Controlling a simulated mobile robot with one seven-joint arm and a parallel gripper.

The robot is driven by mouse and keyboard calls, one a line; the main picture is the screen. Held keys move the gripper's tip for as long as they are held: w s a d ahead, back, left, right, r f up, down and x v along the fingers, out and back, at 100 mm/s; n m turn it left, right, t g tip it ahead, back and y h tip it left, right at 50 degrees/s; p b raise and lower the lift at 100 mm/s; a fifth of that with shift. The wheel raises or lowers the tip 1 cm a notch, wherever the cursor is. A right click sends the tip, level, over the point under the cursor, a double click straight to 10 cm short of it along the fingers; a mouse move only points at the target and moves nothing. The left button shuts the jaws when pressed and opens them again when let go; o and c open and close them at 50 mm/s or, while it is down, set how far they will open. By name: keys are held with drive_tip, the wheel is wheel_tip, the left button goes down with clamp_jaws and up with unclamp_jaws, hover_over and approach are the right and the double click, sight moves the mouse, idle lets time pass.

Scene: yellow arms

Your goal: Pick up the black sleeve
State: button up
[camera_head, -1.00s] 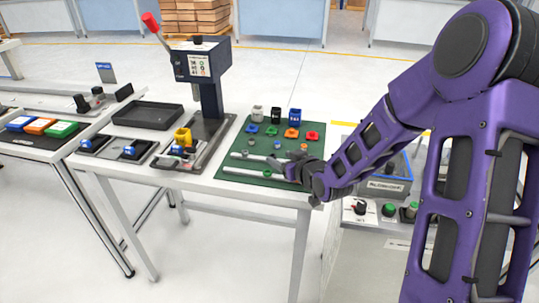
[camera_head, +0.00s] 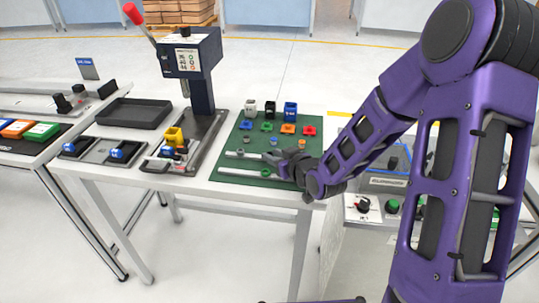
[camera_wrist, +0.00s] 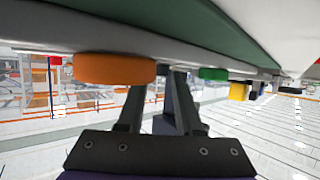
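The black sleeve (camera_head: 269,108) stands upright at the back of the green mat (camera_head: 232,140), between a white sleeve (camera_head: 250,107) and a blue sleeve (camera_head: 290,111). My gripper (camera_head: 274,160) is low over the front right part of the mat, in front of and apart from the black sleeve. In the wrist view my gripper's fingers (camera_wrist: 160,85) show a gap between them with nothing held, so it looks open. I cannot pick out the black sleeve in the wrist view.
Blue, orange, green and red small parts (camera_head: 288,128) lie between my gripper and the sleeves. Two grey rods (camera_head: 244,174) lie at the mat's front. A press (camera_head: 196,60) stands to the left, and a black tray (camera_head: 133,113) lies beyond it.

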clamp_jaws()
